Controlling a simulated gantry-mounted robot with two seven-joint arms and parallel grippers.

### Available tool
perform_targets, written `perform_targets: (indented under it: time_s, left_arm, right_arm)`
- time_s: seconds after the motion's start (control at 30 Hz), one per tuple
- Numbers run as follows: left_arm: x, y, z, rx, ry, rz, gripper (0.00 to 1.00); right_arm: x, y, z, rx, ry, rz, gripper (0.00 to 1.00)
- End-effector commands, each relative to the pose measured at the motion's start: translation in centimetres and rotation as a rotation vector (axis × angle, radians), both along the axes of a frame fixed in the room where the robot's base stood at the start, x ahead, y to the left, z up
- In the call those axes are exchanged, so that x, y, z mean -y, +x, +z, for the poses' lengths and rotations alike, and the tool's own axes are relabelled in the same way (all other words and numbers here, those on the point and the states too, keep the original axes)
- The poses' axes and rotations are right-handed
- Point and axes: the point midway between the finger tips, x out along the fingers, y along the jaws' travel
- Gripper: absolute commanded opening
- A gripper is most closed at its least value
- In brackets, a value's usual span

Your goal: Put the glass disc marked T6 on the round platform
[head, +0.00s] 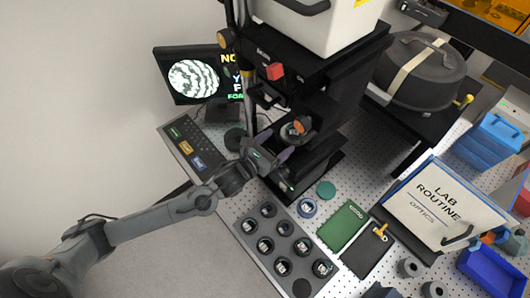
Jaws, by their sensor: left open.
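My left gripper (274,146) is open, with its two fingers pointing toward the black interferometer stand (335,110). No disc shows between the fingers. The round platform (296,132) appears to be the small dark round stage in the stand, just beyond the fingertips. Something orange and grey shows on or above it; I cannot tell which. A grey tray (248,240) in front holds several glass discs (282,267) in dark round wells. Their marks are too small to read, so I cannot tell which is T6. My right gripper is not in view.
A green mat (343,226), a white sign (445,205) and a blue bin (490,270) stand to the right. A keypad (195,148) and fringe monitor (195,78) are at left.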

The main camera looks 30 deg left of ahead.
Motion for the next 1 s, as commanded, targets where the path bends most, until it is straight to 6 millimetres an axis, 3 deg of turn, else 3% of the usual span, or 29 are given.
perform_targets:
  time_s: [0.2,0.57,0.77,1.0]
  left_arm:
    - [-0.9,-3.4,0.3,-0.002,0.001,0.000,0.84]
    - [-1.0,-5.4,0.4,-0.039,-0.070,0.021,0.84]
    - [0.0,-7.4,-1.4,-0.243,-0.428,0.152,0.84]
    - [0.6,-12.6,-4.8,-0.595,-1.150,0.567,0.84]
  right_arm:
    - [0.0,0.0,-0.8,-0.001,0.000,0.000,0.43]
    - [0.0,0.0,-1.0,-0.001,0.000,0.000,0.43]
    - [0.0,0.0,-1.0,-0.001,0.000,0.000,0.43]
    - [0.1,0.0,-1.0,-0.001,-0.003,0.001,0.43]
